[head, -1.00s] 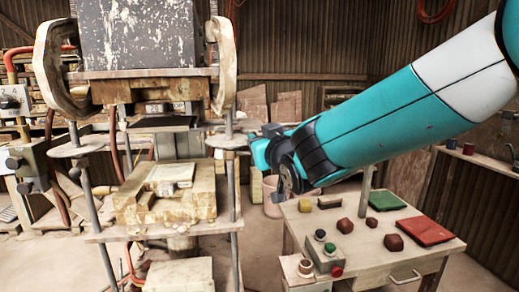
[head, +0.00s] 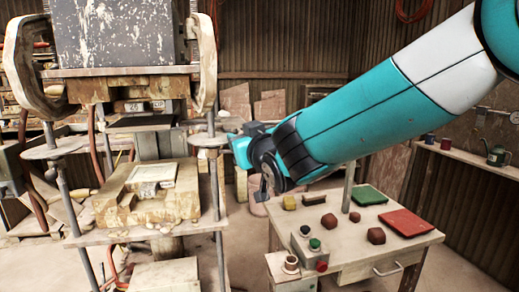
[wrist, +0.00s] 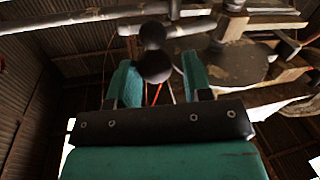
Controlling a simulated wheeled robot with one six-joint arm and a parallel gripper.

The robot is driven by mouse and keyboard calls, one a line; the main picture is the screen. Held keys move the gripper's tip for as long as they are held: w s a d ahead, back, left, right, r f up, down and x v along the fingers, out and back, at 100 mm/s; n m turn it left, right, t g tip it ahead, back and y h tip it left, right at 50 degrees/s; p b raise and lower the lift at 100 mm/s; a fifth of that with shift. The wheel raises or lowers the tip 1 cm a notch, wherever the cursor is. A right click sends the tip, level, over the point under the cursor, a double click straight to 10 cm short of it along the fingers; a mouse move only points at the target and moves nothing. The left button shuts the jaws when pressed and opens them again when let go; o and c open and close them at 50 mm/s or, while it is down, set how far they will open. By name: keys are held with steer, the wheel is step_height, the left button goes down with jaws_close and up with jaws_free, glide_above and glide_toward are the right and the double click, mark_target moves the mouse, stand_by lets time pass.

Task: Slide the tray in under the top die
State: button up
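The press's top die (head: 136,88) hangs below a grey, paint-splashed block. Under it is a gap with a dark flat plate (head: 140,123). Below, a yellowish mould block (head: 118,212) with a pale square tile (head: 153,173) sits on a board between the posts. I cannot tell for sure which part is the tray. My gripper (head: 243,140) is just right of the press's right post, partly hidden by my wrist. In the wrist view its two teal fingers (wrist: 158,76) stand apart, with a dark ball knob (wrist: 155,67) between them; contact is unclear.
A work table (head: 345,243) stands to the right, with a button box (head: 308,246), a red tray (head: 408,222), a green tray (head: 368,195) and several small lumps. The press's right post (head: 215,180) is close to my gripper. A shelf (head: 465,155) runs along the right wall.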

steer(key=b+v, duration=0.6)
steer(key=v, duration=1)
steer(key=shift+s, duration=0.4)
steer(key=shift+d, duration=0.15)
